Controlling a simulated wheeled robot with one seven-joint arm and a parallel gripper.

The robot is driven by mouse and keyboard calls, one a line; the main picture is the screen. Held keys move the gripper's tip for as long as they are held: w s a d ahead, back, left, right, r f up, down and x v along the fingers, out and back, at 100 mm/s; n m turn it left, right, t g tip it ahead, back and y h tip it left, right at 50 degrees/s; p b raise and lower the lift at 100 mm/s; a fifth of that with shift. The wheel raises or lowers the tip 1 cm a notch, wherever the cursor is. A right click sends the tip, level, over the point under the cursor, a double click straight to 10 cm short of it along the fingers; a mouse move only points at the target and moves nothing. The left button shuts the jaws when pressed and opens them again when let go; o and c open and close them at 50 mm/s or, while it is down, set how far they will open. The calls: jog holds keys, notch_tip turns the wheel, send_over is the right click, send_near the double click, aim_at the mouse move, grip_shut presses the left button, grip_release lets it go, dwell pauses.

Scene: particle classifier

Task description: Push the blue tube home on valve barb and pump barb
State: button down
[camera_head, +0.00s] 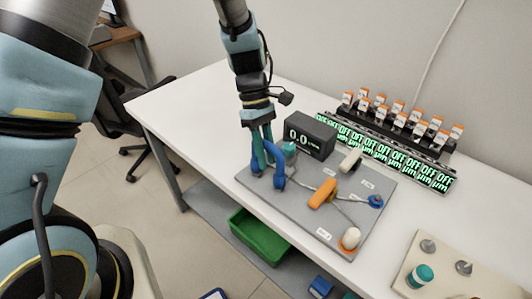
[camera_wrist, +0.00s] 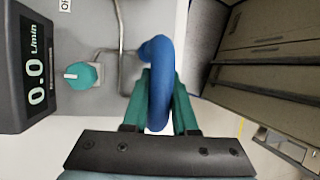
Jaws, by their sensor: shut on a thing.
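The blue tube (camera_head: 280,176) is a bent, thick piece at the left part of the grey board (camera_head: 330,232). My gripper (camera_head: 263,162) comes down from above with teal fingers shut on the tube. In the wrist view the tube (camera_wrist: 158,62) curves between the two teal fingers (camera_wrist: 161,100). Its upper end lies close to a bent metal pipe (camera_wrist: 123,50). The fingers and the tube itself hide the valve barb and pump barb, so I cannot tell whether either end is seated.
A flow display (camera_head: 311,135) reading 0.0 stands behind the tube, with a teal knob (camera_wrist: 81,75) beside it. An orange handle (camera_head: 322,193), a white part (camera_head: 350,160) and a blue part (camera_head: 376,201) sit on the board. A green bin (camera_head: 258,238) is below the table edge.

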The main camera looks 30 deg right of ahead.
jog(key=shift+f, duration=0.25)
jog(key=c, duration=0.6)
grip_release()
jog(key=shift+r, duration=0.1)
jog(key=b+v, duration=0.2)
jog(key=v, duration=0.8)
jog(key=shift+w+r+b, duration=0.15)
jog(key=shift+r+b, duration=0.15)
jog(key=shift+r, duration=0.05)
jog(key=w+a+m+t, duration=0.1)
jog(key=w+a, duration=0.2)
jog(key=a, duration=0.3)
jog(key=w+a+t+h, duration=0.1)
jog(key=w+a, duration=0.2)
jog(key=a, duration=0.4)
jog(key=w+a+m+t, duration=0.1)
jog(key=w+a, duration=0.3)
jog(key=a, duration=0.2)
jog(key=a+m+t, duration=0.1)
jog(key=a, duration=0.4)
jog(key=s+a+t, duration=0.1)
jog(key=a, duration=0.5)
jog(key=a+m+t, duration=0.1)
jog(key=a, duration=0.4)
jog(key=shift+s+a+r+m+t, duration=0.15)
jog(key=shift+s+r+m+t, duration=0.05)
jog(key=shift+s+m+t, duration=0.1)
